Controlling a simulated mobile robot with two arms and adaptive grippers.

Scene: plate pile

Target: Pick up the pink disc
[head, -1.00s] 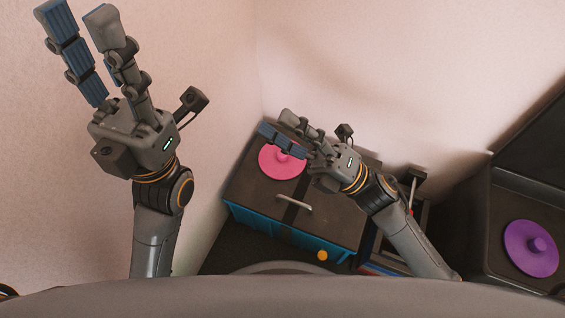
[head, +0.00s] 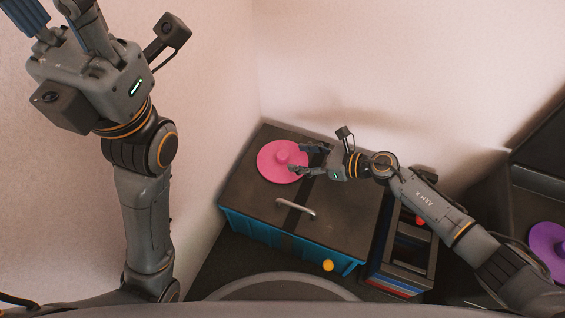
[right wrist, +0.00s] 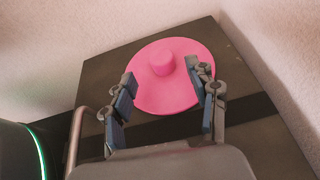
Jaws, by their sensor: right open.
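The pink disc (head: 279,162) lies flat on the dark lid of a blue box, near its back left corner. It has a round knob in its middle. In the right wrist view the disc (right wrist: 176,94) lies ahead, with its knob between and beyond the two fingers. My right gripper (head: 298,158) is open and empty, at the disc's right edge, with its fingers pointing at the knob. In the right wrist view the fingers (right wrist: 163,88) overlap the disc's near part; I cannot tell if they touch it. My left gripper is raised at the upper left, its fingertips cut off by the frame.
The blue box (head: 250,229) has a dark lid (head: 248,190) with a grey handle (head: 296,208) and a yellow knob (head: 328,265) at the front. A dark rack (head: 402,262) stands right of it. A purple disc (head: 547,245) lies at far right. Walls (head: 330,60) close the back and left.

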